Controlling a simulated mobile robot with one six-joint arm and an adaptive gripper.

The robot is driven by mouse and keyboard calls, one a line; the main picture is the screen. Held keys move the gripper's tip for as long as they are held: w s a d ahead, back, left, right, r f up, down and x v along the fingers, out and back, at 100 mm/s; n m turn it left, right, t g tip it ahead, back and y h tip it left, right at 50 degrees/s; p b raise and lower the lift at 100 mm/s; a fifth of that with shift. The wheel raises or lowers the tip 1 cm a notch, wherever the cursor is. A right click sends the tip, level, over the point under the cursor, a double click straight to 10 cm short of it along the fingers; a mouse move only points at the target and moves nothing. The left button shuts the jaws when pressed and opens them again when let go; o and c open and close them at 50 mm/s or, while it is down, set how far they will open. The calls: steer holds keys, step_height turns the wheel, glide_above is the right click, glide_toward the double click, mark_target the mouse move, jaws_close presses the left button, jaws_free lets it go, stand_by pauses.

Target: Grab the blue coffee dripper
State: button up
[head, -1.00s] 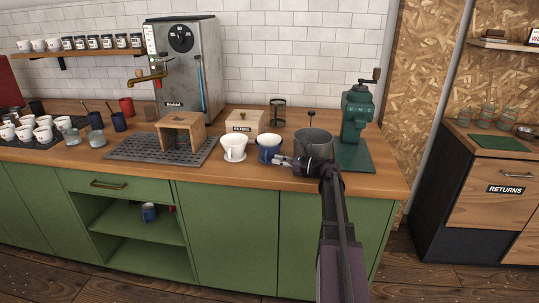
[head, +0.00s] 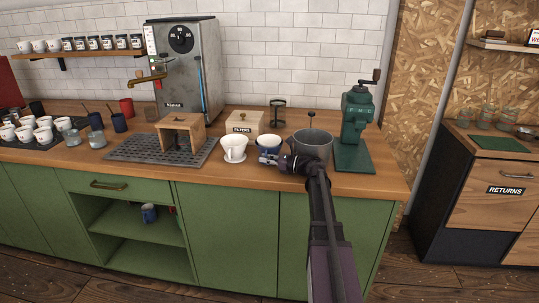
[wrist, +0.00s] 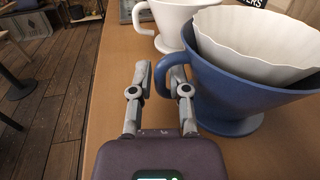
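The blue coffee dripper (wrist: 228,95) stands on the wooden counter with a white paper filter (wrist: 262,48) in it. Its handle points toward my gripper. In the head view, the dripper (head: 263,149) is partly hidden by my gripper (head: 270,158). In the wrist view, my gripper (wrist: 160,75) is open at the dripper's handle, with its fingers apart. The handle's curve shows between the fingertips, close to the right one. I cannot tell whether either finger touches it.
A white dripper (head: 234,147) stands just left of the blue one. A grey pot-like vessel (head: 314,144) is close on the right, behind my arm, and a green grinder (head: 355,125) is beyond it. A wooden filters box (head: 244,122) stands behind. The counter's front edge is near.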

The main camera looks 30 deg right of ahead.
mark_target(266, 154)
stand_by(0.4)
jaws_close()
steer(key=shift+r, duration=0.2)
steer(key=shift+r+p, duration=1.6)
steer(key=shift+p, duration=0.2)
steer(key=shift+s+r, duration=0.1)
steer(key=shift+s, duration=0.1)
steer(key=s+r+p, duration=0.1)
steer(key=s, duration=1.4)
steer(key=shift+s+a+r, duration=0.15)
steer(key=shift+s+a, duration=0.1)
steer(key=shift+s, duration=0.05)
